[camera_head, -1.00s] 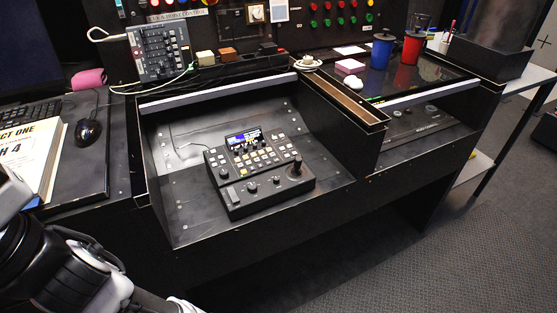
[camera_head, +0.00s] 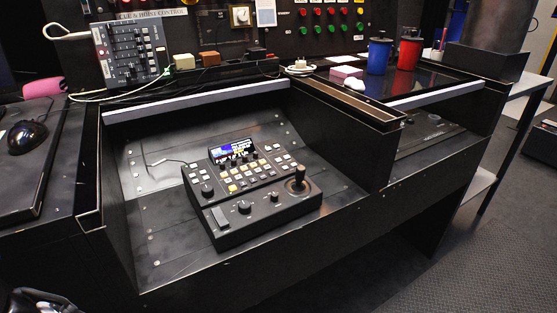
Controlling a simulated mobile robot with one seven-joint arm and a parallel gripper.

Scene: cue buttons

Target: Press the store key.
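A black control unit (camera_head: 250,190) sits in the recessed bay of the desk. It has a small lit screen (camera_head: 232,149), several rows of small pale and yellowish keys (camera_head: 255,172), knobs, and a joystick (camera_head: 298,182) at its right. The key labels are too small to read, so I cannot tell which key is the store key. My gripper is not in view. Only a dark part of my arm (camera_head: 38,302) shows at the bottom left corner.
The bay's front edge and a raised divider (camera_head: 350,105) on its right border the unit. A grey fader box (camera_head: 130,52) stands behind. A blue cup (camera_head: 378,56) and a red cup (camera_head: 410,52) stand back right. A mouse (camera_head: 27,137) lies at left.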

